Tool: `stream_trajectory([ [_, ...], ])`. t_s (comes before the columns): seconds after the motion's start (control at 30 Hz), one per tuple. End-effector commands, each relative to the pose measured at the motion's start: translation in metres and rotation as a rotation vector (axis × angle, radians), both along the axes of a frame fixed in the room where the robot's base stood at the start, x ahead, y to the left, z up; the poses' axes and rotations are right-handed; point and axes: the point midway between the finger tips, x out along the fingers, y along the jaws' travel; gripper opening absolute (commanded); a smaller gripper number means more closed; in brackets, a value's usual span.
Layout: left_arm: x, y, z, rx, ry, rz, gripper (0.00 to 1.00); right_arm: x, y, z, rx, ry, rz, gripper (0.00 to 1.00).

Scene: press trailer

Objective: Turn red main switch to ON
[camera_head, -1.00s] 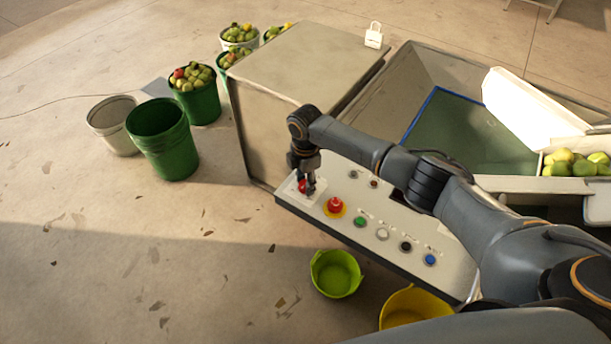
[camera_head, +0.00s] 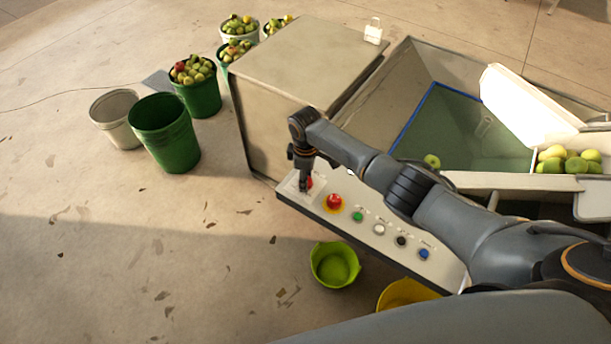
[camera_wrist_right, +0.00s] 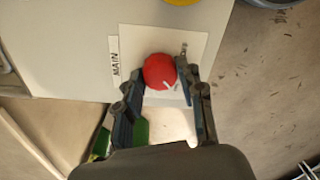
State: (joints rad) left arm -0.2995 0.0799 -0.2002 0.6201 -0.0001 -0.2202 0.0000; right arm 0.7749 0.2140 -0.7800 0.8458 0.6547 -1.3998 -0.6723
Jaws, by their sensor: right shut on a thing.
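The red main switch (camera_wrist_right: 159,70) is a round knob on a white square plate (camera_wrist_right: 198,45) beside the label MAIN (camera_wrist_right: 116,62). A small white mark on the knob points toward the lower right of the wrist view. My right gripper (camera_wrist_right: 161,79) is shut on the knob, one finger on each side. In the head view, my right gripper (camera_head: 305,184) points down at the left end of the sloped control panel (camera_head: 440,267), and the red switch (camera_head: 310,182) is mostly hidden behind it. My left gripper is not in view.
A red emergency button (camera_head: 334,202) on a yellow ring sits just right of the switch, followed by green, white, black and blue buttons. A beige cabinet (camera_head: 300,65) stands behind. Buckets, several holding apples, stand at left; a tub (camera_head: 335,265) is below the panel.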

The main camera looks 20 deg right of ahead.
Motion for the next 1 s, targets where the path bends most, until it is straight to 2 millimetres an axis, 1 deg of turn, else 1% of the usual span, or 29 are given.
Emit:
stream_trajectory([
  [0.53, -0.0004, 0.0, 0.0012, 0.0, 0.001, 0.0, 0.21, 0.0004, -0.0001, 0.0004, -0.001, -0.001, -0.023, 0.07],
  [0.57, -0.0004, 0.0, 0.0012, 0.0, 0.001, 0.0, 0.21, 0.0004, -0.0001, 0.0004, -0.001, -0.001, -0.023, 0.44],
  [0.63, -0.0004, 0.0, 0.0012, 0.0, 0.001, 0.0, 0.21, 0.0004, -0.0001, 0.0004, -0.001, -0.001, -0.023, 0.59],
  [0.67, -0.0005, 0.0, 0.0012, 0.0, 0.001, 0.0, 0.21, 0.0004, -0.0001, 0.0004, -0.001, -0.001, -0.023, 0.61],
  [1.0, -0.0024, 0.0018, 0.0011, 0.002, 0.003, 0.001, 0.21, 0.0005, -0.0001, 0.0022, 0.0, -0.001, -0.021, 0.61],
])
